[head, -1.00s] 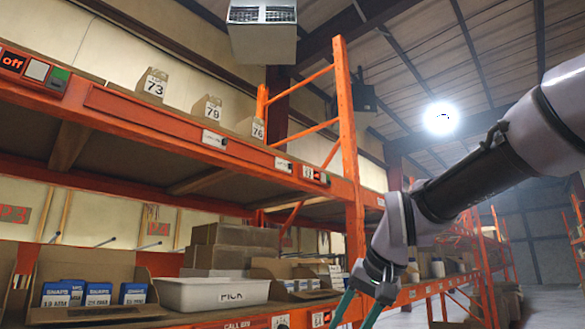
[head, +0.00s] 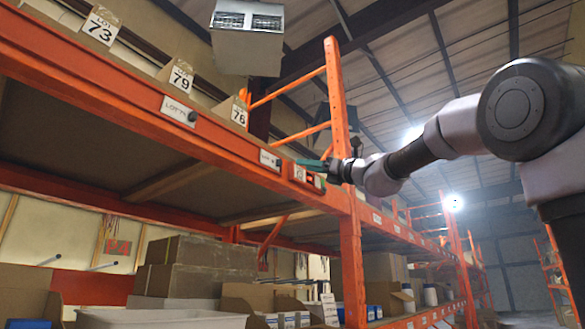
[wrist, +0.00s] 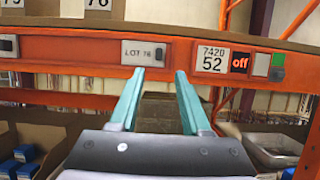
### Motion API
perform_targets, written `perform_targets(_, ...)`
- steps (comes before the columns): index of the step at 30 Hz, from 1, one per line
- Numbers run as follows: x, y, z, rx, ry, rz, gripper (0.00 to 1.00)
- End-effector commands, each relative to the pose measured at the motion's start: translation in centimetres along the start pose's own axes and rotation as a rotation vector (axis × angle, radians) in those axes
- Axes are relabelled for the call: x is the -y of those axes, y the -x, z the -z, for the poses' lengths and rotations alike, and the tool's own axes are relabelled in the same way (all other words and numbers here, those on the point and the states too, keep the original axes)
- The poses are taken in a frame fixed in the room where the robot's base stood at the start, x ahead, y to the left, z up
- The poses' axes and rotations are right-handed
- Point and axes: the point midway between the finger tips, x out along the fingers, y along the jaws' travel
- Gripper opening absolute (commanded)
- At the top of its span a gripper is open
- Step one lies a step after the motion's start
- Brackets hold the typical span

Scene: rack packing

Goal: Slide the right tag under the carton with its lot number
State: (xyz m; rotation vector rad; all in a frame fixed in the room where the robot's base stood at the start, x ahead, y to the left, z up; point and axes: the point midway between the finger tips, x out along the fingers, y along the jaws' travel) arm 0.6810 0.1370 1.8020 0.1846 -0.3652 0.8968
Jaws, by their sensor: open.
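Three cartons stand on the upper shelf in the head view: LOT 73 (head: 101,27), LOT 79 (head: 180,77) and one (head: 238,113) that seems to read 76. A white tag (head: 178,110) sits on the orange beam below the 79 carton. A second tag (head: 269,160) sits right of the 76 carton; in the wrist view (wrist: 144,53) it seems to read LOT 76. My gripper (head: 312,163) is at beam level near this tag. Its teal fingers (wrist: 160,75) are open and empty, with the tag just beyond and above their tips.
Right of the tag are a 7420 52 label (wrist: 211,58) and a red "off" display (wrist: 240,62) with buttons. The beam (wrist: 75,50) runs across in front of me. Below are brown boxes (head: 200,265) and a white bin (head: 160,318).

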Motion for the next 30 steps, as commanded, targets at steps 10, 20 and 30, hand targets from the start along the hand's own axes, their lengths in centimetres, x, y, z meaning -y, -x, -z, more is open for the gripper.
perform_targets(10,0.0,-6.3,0.1,-0.001,0.003,-0.003,0.47)
perform_targets(20,-0.1,-9.8,0.1,-0.001,0.005,-0.001,0.47)
perform_targets(30,-0.1,-9.9,0.1,-0.002,0.005,0.000,0.28)
